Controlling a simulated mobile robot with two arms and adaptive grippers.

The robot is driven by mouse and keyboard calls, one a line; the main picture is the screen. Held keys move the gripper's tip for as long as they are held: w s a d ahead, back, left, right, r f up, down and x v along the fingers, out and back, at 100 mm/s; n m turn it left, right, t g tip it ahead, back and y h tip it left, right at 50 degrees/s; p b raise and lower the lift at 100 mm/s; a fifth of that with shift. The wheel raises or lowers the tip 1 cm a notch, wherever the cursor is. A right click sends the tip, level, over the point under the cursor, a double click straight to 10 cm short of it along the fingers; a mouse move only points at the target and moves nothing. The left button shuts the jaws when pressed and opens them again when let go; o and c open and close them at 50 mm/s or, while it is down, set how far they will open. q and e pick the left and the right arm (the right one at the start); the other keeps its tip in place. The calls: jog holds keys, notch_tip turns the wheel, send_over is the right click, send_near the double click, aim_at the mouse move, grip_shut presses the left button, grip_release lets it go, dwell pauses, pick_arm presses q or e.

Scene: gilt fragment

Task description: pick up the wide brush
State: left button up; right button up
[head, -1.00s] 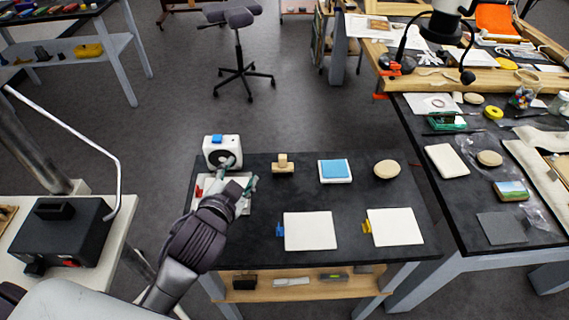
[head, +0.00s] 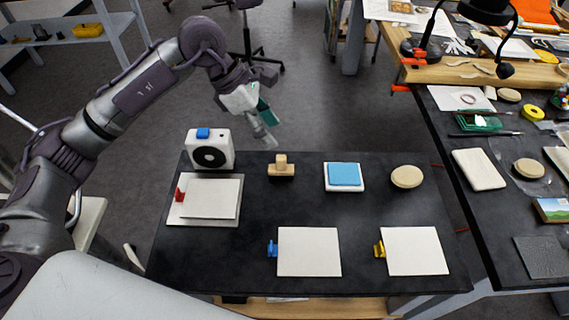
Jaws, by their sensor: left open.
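A small pale wooden piece (head: 281,167), with an upright grip on a wider base, stands near the back edge of the dark table (head: 215,263). It may be the wide brush; its bristles cannot be made out. My left gripper (head: 268,130) is open and empty, with its fingers apart. In the picture it shows above and slightly left of the wooden piece, not touching it. My right gripper is not in view.
A white box with a blue top (head: 210,149) stands left of the wooden piece. A blue pad (head: 345,174) and a round wooden disc (head: 406,177) lie to its right. White panels with red, blue (head: 309,252) and yellow (head: 414,251) clips lie on the table.

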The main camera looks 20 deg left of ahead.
aim_at(281, 157)
pick_arm(q)
jog(key=shift+y, duration=0.6)
jog(key=f, duration=0.2)
jog(key=f+p, duration=0.1)
jog(key=f, duration=0.2)
jog(key=w+d+f, duration=0.1)
jog(key=f, duration=0.1)
jog(key=shift+f, duration=0.4)
jog(key=p+x, duration=0.2)
jog(key=x, duration=0.2)
jog(key=shift+d, duration=0.25)
jog(key=shift+d+f, duration=0.15)
jog(key=shift+f, duration=0.35)
jog(key=shift+w, duration=0.1)
grip_shut()
jog(key=shift+r, duration=0.1)
